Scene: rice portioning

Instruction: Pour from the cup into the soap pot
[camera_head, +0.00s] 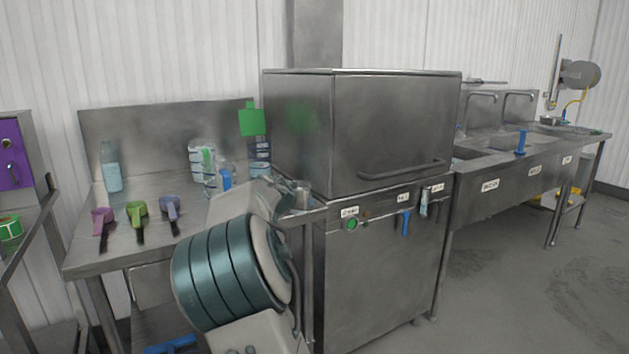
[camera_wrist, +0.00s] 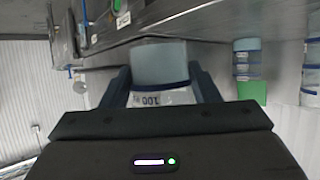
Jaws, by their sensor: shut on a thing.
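My gripper (camera_wrist: 163,84) is shut on a cup (camera_wrist: 160,64) in the wrist view. The cup is translucent blue-grey with a blue band and a white label reading 100, which appears upside down. Its contents cannot be made out. In the head view my arm hides most of the gripper, and I cannot make out the held cup clearly.
A steel table (camera_head: 100,262) holds a clear bottle (camera_head: 111,170), pink (camera_head: 102,218), green (camera_head: 137,210) and purple (camera_head: 171,205) scoops and stacked tubs (camera_head: 202,160). The dishwasher (camera_head: 365,130) blocks the right; sinks (camera_head: 515,180) lie beyond.

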